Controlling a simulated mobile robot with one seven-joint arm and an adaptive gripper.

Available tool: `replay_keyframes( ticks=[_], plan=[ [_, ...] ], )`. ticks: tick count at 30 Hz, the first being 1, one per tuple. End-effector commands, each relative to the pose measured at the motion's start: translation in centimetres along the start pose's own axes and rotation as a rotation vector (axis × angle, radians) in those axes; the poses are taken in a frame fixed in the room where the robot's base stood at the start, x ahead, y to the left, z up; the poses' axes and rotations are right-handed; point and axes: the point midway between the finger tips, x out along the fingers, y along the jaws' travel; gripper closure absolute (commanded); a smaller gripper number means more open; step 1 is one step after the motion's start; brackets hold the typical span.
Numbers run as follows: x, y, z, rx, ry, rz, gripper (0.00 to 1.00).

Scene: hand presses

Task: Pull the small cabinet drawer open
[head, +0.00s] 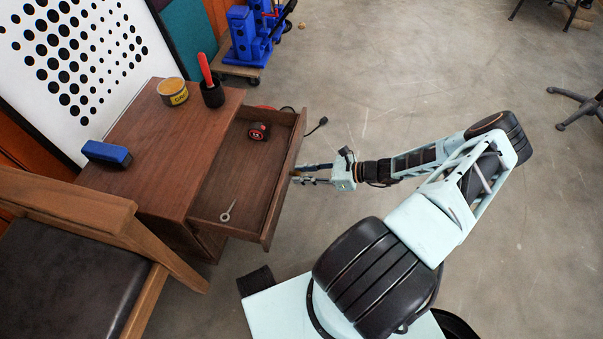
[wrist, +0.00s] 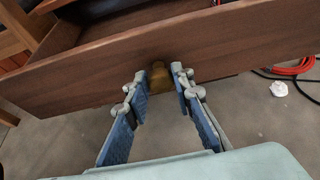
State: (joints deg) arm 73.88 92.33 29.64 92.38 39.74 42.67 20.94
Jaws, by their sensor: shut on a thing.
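The small wooden cabinet (head: 165,135) stands at the left in the head view. Its drawer (head: 240,165) is pulled well out to the right, with its inside showing. My gripper (head: 297,174) is at the middle of the drawer's front, and my arm reaches it from the right. In the wrist view, the drawer front (wrist: 90,75) crosses the picture. A brass-coloured knob (wrist: 160,79) sticks out from it, and the fingertips of my gripper (wrist: 162,84) are closed around its sides. The knob is hidden by the fingers in the head view.
A round tape (head: 258,131) and a ring-ended metal piece (head: 228,211) lie in the drawer. A tin (head: 173,91), a red-handled tool (head: 209,80) and a blue block (head: 107,153) are on the cabinet top. A chair (head: 70,260) stands close in front at left.

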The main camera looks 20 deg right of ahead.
Motion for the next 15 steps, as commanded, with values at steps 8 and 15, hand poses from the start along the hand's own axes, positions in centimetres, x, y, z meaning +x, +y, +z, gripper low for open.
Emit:
replay_keyframes(
  ticks=[8,15],
  plan=[
    [-0.06,-0.04,-0.07,0.0,0.002,-0.001,1.0],
    [-0.03,-0.03,-0.04,0.001,0.001,-0.001,0.61]
  ],
)
